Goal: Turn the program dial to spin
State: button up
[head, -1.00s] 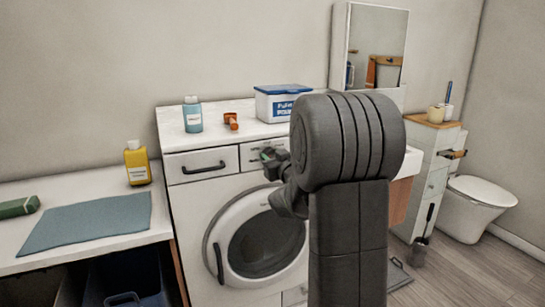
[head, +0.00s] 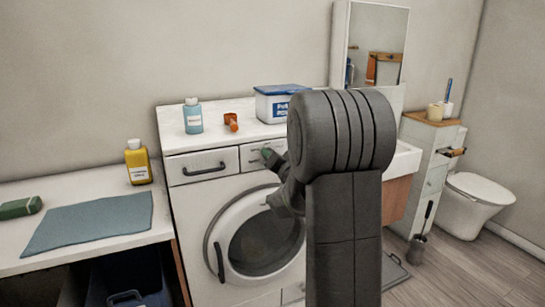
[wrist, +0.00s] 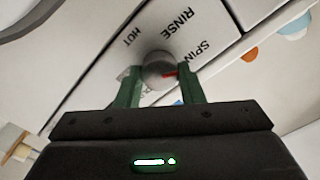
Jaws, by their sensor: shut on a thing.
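The program dial (wrist: 158,72) is a round grey knob with a red pointer on the white front of the washing machine (head: 200,215). In the wrist view its pointer faces right, toward the SPIN side and slightly below that word. The words RINSE and SPIN show above and to the right of the dial, and a third word, seemingly HOT, to the left. My gripper (wrist: 159,70) is shut on the dial, one green finger on each side. In the head view my gripper (head: 268,154) is at the upper front panel and hides the dial.
A blue bottle (head: 193,116), an orange item (head: 231,122) and a white-and-blue box (head: 272,103) stand on the machine's top. A drawer (head: 203,168) with a dark handle is left of my gripper. The round door (head: 220,262) is below. My arm blocks the view to the right.

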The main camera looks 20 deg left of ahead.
jog(key=shift+m, duration=0.4)
jog(key=o, duration=1)
jog(key=b+v, duration=0.1)
jog(key=v, duration=1.3)
jog(key=shift+w, duration=0.1)
jog(key=p+x, duration=0.1)
jog(key=x, duration=1.2)
jog(key=shift+w+a, duration=0.2)
jog(key=shift+a, duration=0.2)
